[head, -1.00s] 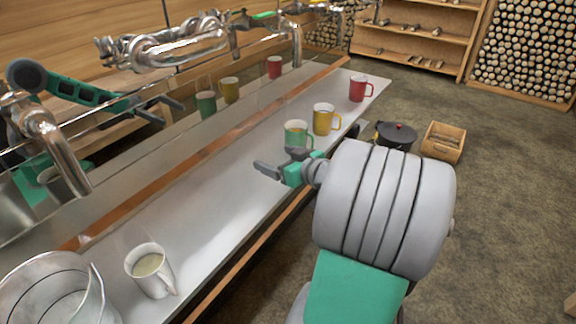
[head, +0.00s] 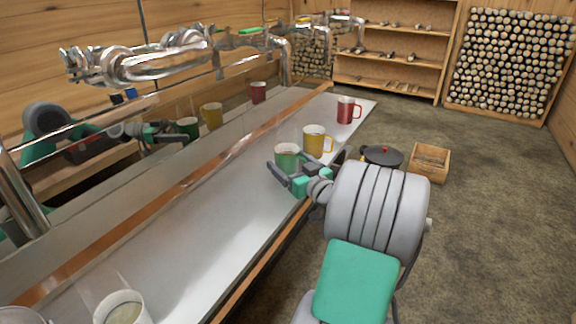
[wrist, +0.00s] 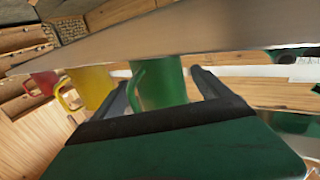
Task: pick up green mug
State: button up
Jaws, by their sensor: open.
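The green mug (head: 287,157) stands upright on the metal counter (head: 215,215) in the head view, its lower part hidden behind my gripper. My gripper (head: 288,176) is open and empty, with its fingers close to the near side of the mug. In the wrist view the green mug (wrist: 160,84) shows between the two open fingers (wrist: 165,95), its handle toward the left finger. I cannot tell whether a finger touches it.
A yellow mug (head: 314,141) stands just behind the green one, and a red mug (head: 346,110) stands farther along the counter. A white mug (head: 120,308) is at the near end. Shiny pipes and a reflective wall line the counter's left side. A black pot (head: 382,156) and wooden crate (head: 429,162) are beyond.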

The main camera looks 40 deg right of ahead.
jog(key=shift+w, duration=0.5)
jog(key=shift+c, duration=0.6)
grip_shut()
